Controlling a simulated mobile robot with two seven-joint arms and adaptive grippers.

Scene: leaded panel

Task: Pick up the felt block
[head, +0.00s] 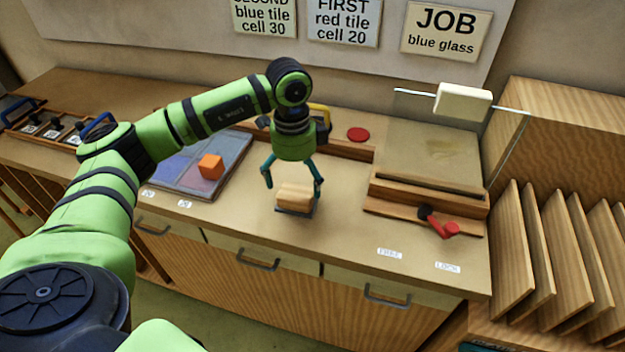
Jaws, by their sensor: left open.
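A tan block with a dark layer under it, which looks like the felt block (294,196), sits on the workbench (345,222) near the front edge, left of centre. My left gripper (293,187) is above it, pointing down, with its fingers spread wide. The left finger is beside the block's left end with a gap. The right finger comes down close by the block's right end; I cannot tell whether it touches. My right gripper is not in view.
An orange cube (210,166) rests on the leaded panel (181,172) to the left. A wooden fixture with a red handle (437,222) stands right. A cream block (462,102) hangs on a rod behind. A red disc (358,134) lies at the back.

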